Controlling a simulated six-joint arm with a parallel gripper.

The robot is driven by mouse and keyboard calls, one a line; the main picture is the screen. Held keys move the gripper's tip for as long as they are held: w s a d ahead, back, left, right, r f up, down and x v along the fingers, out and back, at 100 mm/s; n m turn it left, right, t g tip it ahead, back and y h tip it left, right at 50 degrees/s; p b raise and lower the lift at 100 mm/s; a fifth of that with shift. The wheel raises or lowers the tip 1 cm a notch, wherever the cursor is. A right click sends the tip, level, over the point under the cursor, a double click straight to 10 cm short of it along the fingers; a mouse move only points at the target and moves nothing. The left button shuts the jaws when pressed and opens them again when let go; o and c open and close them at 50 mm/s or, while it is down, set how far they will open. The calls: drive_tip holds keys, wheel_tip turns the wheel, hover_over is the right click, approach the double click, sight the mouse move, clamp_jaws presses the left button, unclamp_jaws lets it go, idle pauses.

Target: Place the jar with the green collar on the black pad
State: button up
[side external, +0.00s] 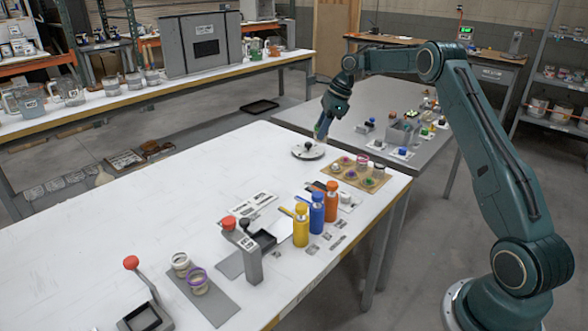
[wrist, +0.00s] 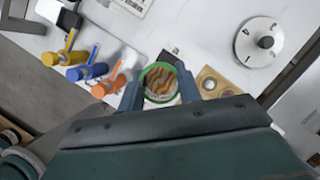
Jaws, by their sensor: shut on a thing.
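The jar with the green collar (wrist: 161,82) is between the fingers of my gripper (wrist: 158,90) in the wrist view. I look down into its round mouth and see orange and dark stripes. In the side external view my gripper (side external: 321,130) is above the far part of the white table, near the round white dial; the jar is too small to make out there. A black square surface (side external: 265,240) lies in a grey stand with a red knob, nearer the front. I cannot tell whether it is the black pad. It seems to show in the wrist view (wrist: 70,20).
Yellow (side external: 301,228), blue (side external: 317,212) and orange (side external: 331,203) bottles stand in a row by the table's right edge. A tan board (side external: 349,181) with several small jars lies beyond them. Two jars stand on a grey mat (side external: 216,304).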

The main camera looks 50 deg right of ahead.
wheel_tip(320, 180, down, 13)
idle(0.4)
drive_tip(key=shift+f, duration=2.1)
drive_tip(key=shift+f, duration=0.1)
drive_tip(key=o, duration=1)
drive_tip(key=v, duration=1.2)
